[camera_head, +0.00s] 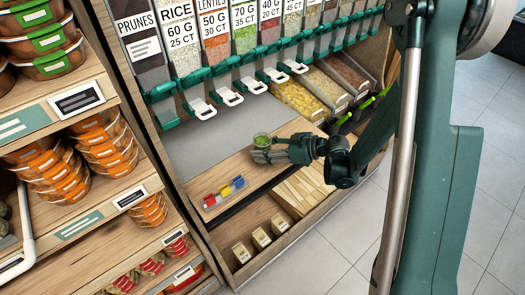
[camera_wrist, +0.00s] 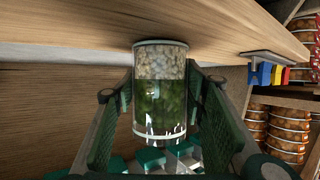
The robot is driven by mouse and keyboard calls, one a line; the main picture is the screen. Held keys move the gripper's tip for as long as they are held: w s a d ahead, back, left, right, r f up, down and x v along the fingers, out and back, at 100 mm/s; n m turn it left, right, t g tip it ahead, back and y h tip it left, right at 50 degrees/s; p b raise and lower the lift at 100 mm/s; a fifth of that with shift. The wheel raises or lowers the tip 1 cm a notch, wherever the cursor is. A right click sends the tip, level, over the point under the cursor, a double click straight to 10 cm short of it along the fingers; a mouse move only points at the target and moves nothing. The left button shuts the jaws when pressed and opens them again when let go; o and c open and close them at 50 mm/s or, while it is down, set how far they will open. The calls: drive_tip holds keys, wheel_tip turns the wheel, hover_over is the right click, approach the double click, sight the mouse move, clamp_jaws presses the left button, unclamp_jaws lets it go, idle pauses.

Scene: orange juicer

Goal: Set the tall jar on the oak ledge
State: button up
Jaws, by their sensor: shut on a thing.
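The tall jar is a clear cylinder with pale contents at one end and green contents at the other. In the head view the jar (camera_head: 261,140) shows its green top and looks upright. In the wrist view the jar (camera_wrist: 160,98) stands between the two green fingers of my gripper (camera_wrist: 160,110), which are shut on its sides. In the head view my gripper (camera_head: 265,155) reaches in from the right over the oak ledge (camera_head: 222,172). The ledge also shows in the wrist view (camera_wrist: 225,28), beside the jar's pale end. I cannot tell whether the jar touches it.
Red, yellow and blue clips (camera_head: 224,192) sit at the ledge's front left. Dispensers (camera_head: 214,60) with white handles hang behind. Open bins (camera_head: 300,98) lie right of the ledge. Small boxes (camera_head: 262,238) stand on the shelf below. The ledge's left part is mostly clear.

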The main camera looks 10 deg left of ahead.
drive_tip(key=shift+f, duration=0.1)
idle(0.3)
drive_tip(key=o, duration=1.2)
drive_tip(key=shift+d+r, duration=0.25)
drive_tip(key=shift+d, duration=0.15)
drive_tip(key=shift+p+v, duration=1.3)
drive_tip(key=shift+v, duration=4.25)
drive_tip(key=shift+s+f, duration=0.1)
drive_tip(key=shift+s, duration=0.05)
